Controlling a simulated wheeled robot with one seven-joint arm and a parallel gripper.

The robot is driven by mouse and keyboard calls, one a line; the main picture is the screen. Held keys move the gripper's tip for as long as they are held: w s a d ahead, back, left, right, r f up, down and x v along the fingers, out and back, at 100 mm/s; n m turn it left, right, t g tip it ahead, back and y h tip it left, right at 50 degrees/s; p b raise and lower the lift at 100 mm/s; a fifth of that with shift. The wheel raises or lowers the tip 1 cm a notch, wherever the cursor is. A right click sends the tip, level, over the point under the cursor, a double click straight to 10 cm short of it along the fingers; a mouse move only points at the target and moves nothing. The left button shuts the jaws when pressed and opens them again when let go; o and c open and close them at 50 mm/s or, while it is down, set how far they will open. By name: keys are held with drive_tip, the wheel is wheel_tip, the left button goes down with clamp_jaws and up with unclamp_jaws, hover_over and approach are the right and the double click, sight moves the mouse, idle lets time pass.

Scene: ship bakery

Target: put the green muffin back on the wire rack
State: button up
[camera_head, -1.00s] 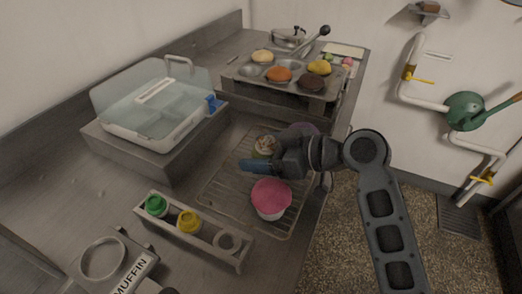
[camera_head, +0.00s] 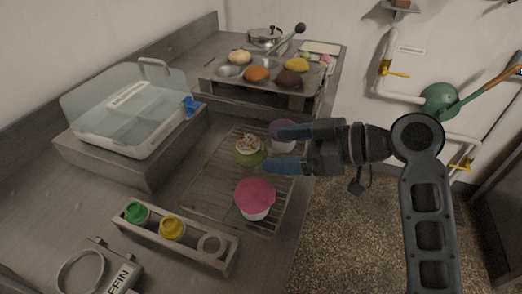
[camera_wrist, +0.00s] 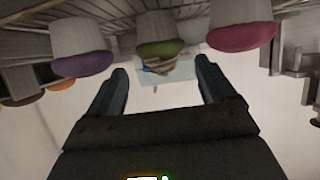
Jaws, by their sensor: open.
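The green muffin (camera_head: 250,156), in a white cup with a pale, speckled topping, stands on the wire rack (camera_head: 204,187) between a purple muffin (camera_head: 283,146) and a pink muffin (camera_head: 255,194). My gripper (camera_head: 275,148) is open and empty, just right of the green muffin, its fingers pointing left towards it. In the wrist view, which is upside down, the green muffin (camera_wrist: 160,48) shows beyond and between the two open fingertips (camera_wrist: 160,70). It looks upright on the rack, apart from the fingers.
The purple (camera_wrist: 80,62) and pink (camera_wrist: 243,36) muffins flank the fingers closely. A raised muffin tin (camera_head: 262,85) stands behind, a clear lidded box (camera_head: 135,115) at left, and a holder with green and yellow pots (camera_head: 172,230) in front. The rack's left part is clear.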

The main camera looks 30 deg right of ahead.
drive_tip(key=shift+v, duration=1.25)
